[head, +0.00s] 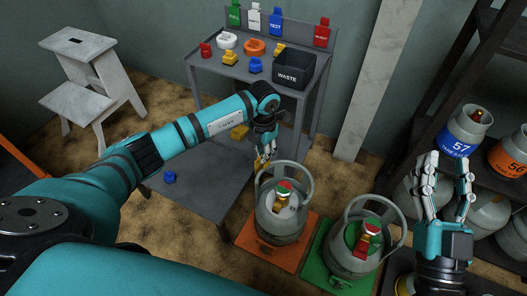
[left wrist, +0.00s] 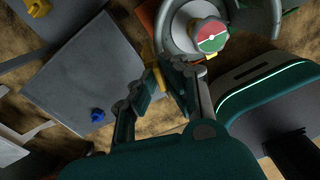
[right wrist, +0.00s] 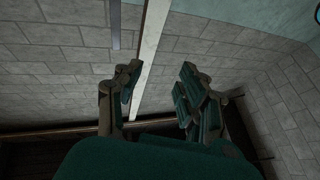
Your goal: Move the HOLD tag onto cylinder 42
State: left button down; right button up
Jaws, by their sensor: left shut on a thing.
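My left gripper (head: 264,150) is shut on a small yellow tag (head: 262,163), beside the upper left of the grey cylinder (head: 281,226) on the orange scale (head: 262,262). The yellow tag also shows at the fingertips in the left wrist view (left wrist: 148,53); no lettering on it is readable. A second grey cylinder (head: 345,258) stands on the green scale (head: 318,268), with a red tag (head: 361,246) near its valve. No number is readable on either cylinder. My right gripper (head: 447,178) is open and empty at the right, in front of the shelf.
A grey workbench (head: 245,72) holds a black WASTE bin (head: 294,70), coloured tags and rings. Upright tags line its back. Cylinder 57 (head: 461,135) stands on the dark rack at right. A step stool (head: 88,80) stands at left.

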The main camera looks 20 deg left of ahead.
jog(key=shift+w+d+f, duration=0.1)
jog(key=shift+f, duration=0.1)
dwell(0.6)
jog(key=shift+w+f+g, duration=0.15)
jog(key=shift+f+g, duration=0.3)
jog(key=shift+g, duration=0.05)
jog(key=shift+h, duration=0.3)
jog(key=shift+w+f, duration=0.1)
jog(key=shift+f, duration=0.3)
pick_arm(q)
jog(key=shift+f, duration=0.1)
